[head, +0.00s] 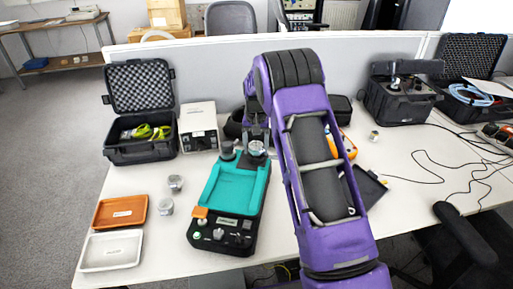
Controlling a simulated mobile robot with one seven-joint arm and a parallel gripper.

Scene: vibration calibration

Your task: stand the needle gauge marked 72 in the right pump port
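The teal and black pump unit (236,187) stands on the white table in the head view. A round gauge with a pale dial (257,148) is at the pump's back right, over the right port, which it hides. A dark grey cylindrical port (228,150) is at the back left. My gripper (257,138) points down right at the pale-dialled gauge. Its fingers are small and partly hidden, so I cannot tell whether they grip it. Two more silvery gauges, one farther back (175,183) and one nearer (166,207), stand left of the pump. No number is readable.
An orange tray (120,211) and a white tray (111,251) lie at the front left. An open black case (140,148) and a pale box (199,128) stand behind. Another small gauge (374,135) stands right of my arm. Cables (450,165) cross the right side.

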